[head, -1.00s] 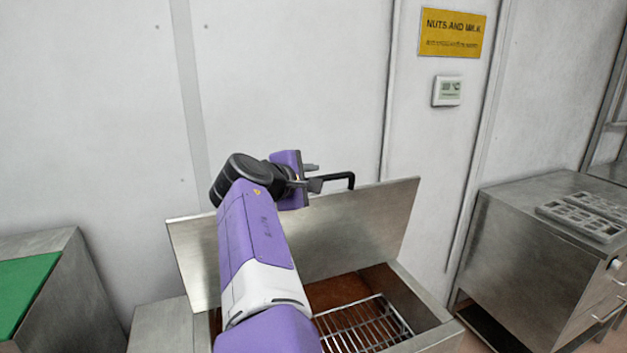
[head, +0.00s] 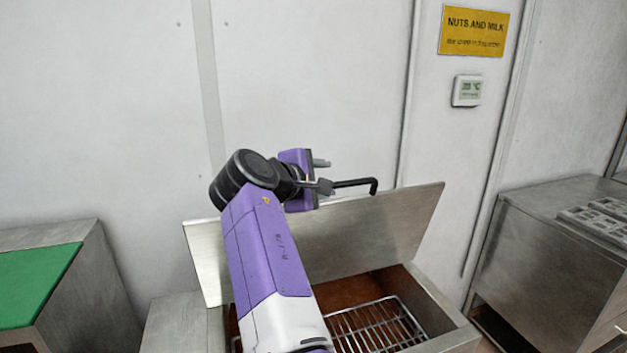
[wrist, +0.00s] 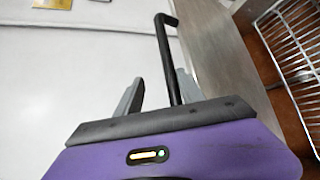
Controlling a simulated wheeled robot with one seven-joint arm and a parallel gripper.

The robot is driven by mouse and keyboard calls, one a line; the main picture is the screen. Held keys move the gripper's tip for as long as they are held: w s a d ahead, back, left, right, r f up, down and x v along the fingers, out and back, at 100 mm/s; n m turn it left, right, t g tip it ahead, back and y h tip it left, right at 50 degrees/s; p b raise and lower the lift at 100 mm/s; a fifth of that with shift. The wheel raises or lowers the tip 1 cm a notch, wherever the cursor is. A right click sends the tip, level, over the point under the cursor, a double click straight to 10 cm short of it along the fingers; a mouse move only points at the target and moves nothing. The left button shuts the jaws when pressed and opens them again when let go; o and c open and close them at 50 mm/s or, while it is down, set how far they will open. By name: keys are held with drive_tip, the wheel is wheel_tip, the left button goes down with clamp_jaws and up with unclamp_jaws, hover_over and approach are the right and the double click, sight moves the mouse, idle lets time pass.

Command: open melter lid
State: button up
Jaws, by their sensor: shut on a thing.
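The melter lid (head: 330,240) is a flat steel panel, raised and tilted back on the far side of the melter (head: 440,300). Its black bar handle (head: 350,183) stands off the upper part of the lid and bends at its right end. My gripper (head: 324,176) is at the left part of the handle. In the wrist view, the handle (wrist: 166,50) passes between the two grey fingers of my gripper (wrist: 160,88), nearer the right one. It is shut on the handle. My purple arm hides the left part of the melter opening.
Brown contents (head: 345,290) and a wire rack (head: 375,325) show inside the melter. A bench with a green top (head: 40,285) stands left. A steel cabinet (head: 550,260) with grey moulds (head: 600,215) stands right. The wall (head: 330,90) is close behind the lid.

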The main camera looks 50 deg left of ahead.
drive_tip(key=v, duration=0.4)
drive_tip(key=shift+s+a+r+b, duration=0.2)
drive_tip(key=shift+s+r+b, duration=0.05)
drive_tip(key=shift+r+b, duration=0.2)
drive_tip(key=shift+f, duration=0.1)
drive_tip(key=s+r+p, duration=0.5)
drive_tip(key=s+r, duration=0.1)
drive_tip(key=shift+s+p, duration=0.3)
drive_tip(key=shift+s, duration=0.1)
idle(0.5)
drive_tip(key=shift+r+p, duration=0.1)
drive_tip(key=shift+p, duration=0.35)
idle(0.5)
